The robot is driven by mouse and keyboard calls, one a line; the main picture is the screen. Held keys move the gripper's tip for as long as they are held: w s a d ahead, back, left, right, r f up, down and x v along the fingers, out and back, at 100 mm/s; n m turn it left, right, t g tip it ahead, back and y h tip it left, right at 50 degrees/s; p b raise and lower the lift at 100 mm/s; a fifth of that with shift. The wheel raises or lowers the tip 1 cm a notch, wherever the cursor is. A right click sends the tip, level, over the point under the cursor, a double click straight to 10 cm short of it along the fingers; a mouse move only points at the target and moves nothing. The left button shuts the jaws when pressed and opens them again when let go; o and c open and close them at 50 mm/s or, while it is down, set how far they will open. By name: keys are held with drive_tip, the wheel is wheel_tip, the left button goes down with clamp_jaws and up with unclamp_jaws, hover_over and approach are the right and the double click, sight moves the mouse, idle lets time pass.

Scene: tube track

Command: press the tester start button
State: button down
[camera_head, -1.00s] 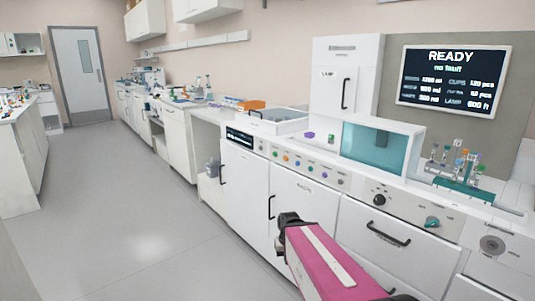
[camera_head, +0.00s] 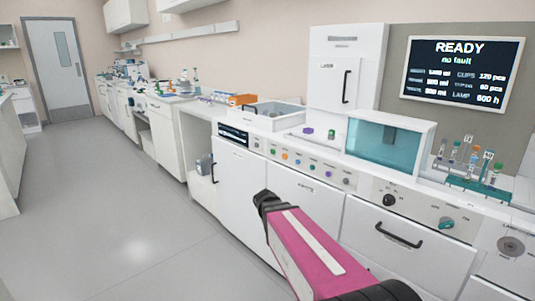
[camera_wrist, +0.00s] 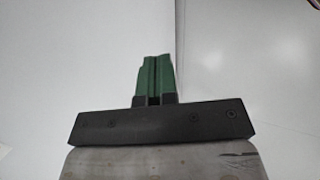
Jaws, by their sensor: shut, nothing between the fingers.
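The white tester cabinet has a front panel with a row of several small coloured buttons (camera_head: 312,165), among them green, orange, blue and purple. The labels are too small to read, so I cannot tell which one is the start button. My gripper (camera_head: 262,200) is below and left of this row in the head view, in front of the white cabinet doors, and touches no button that I can see. In the wrist view, its green fingers (camera_wrist: 157,78) are together and empty, facing a plain pale surface. No button shows there.
A wall screen (camera_head: 462,68) reads READY, no fault. A teal-windowed box (camera_head: 384,143) and a rack of tubes (camera_head: 470,183) stand on the counter. Black door handles (camera_head: 398,237) stick out from the cabinet fronts. The grey floor (camera_head: 110,220) to the left is clear.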

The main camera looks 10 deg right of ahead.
sight(272, 152)
drive_tip(key=w+a+r+n+t+h, duration=0.4)
drive_tip(key=w+r+n, duration=0.4)
drive_tip(key=r, duration=0.4)
drive_tip(key=w+a+r+n+t+h, duration=0.4)
drive_tip(key=w+a+r+n+h, duration=0.2)
drive_tip(key=w+r, duration=0.5)
drive_tip(key=a+r+n, duration=0.1)
drive_tip(key=a+n, duration=0.1)
drive_tip(key=shift+w+a+n, duration=0.25)
drive_tip(key=shift+a+n, duration=0.1)
drive_tip(key=shift+n, duration=0.05)
drive_tip(key=shift+f, duration=0.1)
drive_tip(key=x, duration=1.4)
